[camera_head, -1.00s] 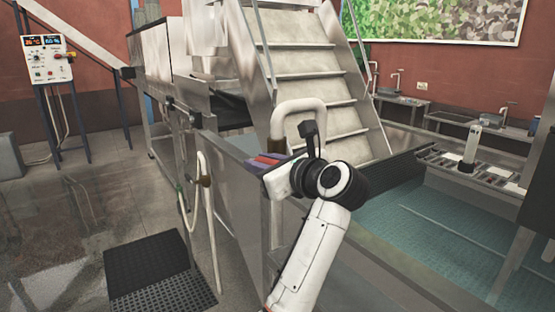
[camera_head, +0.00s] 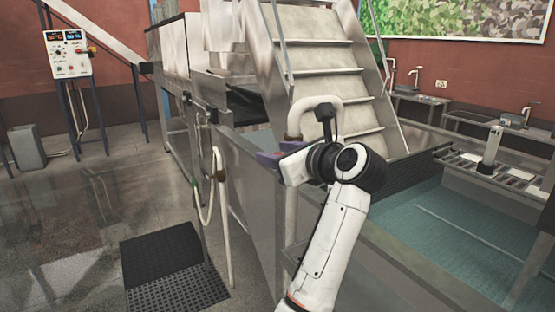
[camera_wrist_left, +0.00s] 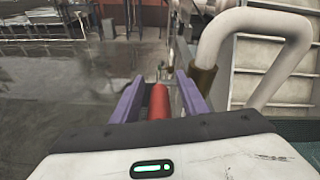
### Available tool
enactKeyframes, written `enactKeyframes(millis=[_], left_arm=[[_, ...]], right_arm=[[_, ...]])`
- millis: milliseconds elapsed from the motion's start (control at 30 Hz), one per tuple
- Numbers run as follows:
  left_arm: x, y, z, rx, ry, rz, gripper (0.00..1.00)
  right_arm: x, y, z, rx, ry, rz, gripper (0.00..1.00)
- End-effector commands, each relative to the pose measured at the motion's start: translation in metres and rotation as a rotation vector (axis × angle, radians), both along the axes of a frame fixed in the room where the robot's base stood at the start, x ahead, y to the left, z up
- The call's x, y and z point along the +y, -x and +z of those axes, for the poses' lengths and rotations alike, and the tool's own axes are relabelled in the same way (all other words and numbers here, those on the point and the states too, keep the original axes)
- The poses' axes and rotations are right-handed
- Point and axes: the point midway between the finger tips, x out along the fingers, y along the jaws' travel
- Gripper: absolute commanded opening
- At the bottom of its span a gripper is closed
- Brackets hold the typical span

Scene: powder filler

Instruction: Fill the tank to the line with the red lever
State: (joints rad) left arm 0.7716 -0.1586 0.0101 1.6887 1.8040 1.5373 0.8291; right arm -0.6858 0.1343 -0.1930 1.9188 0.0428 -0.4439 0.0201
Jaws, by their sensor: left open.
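My left gripper (camera_wrist_left: 161,92) is open, with purple fingers, in the left wrist view. A red bar, seemingly the red lever (camera_wrist_left: 158,103), shows between the two fingers with a gap on its right side; contact on the left is unclear. In the head view, my left gripper (camera_head: 268,158) is partly hidden behind my white wrist and the lever cannot be made out. It is beside the metal-walled tank (camera_head: 249,208), near a thick white bent pipe (camera_head: 318,103). The fill line and level are not visible. My right gripper is not in view.
The white pipe (camera_wrist_left: 222,42) rises close to the right finger in the wrist view. Metal stairs (camera_head: 325,75) stand behind. A control box (camera_head: 68,54) is at far left. Black mats (camera_head: 165,255) lie on the floor, with open floor left of them.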

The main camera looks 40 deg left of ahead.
Motion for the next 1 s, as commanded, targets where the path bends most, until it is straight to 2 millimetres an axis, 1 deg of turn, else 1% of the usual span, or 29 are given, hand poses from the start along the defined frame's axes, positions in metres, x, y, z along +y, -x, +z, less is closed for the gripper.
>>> enactKeyframes(millis=[33,200,300,433,600,1000], left_arm=[[-0.001,0.000,0.010,-0.006,0.002,-0.002,0.40],[-0.001,0.000,0.044,-0.006,0.002,-0.002,0.40],[-0.001,0.000,0.062,-0.005,0.003,-0.001,0.40],[-0.001,0.000,0.078,-0.003,0.002,0.000,0.40],[0.000,0.000,0.086,0.000,0.001,0.000,0.40],[0.000,0.000,0.086,0.000,0.001,0.000,0.40]], right_arm=[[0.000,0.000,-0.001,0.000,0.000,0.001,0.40],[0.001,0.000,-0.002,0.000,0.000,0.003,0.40],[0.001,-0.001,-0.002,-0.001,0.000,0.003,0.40],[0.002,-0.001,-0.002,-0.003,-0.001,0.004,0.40],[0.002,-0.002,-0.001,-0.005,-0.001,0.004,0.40],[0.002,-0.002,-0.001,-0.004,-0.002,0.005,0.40]])
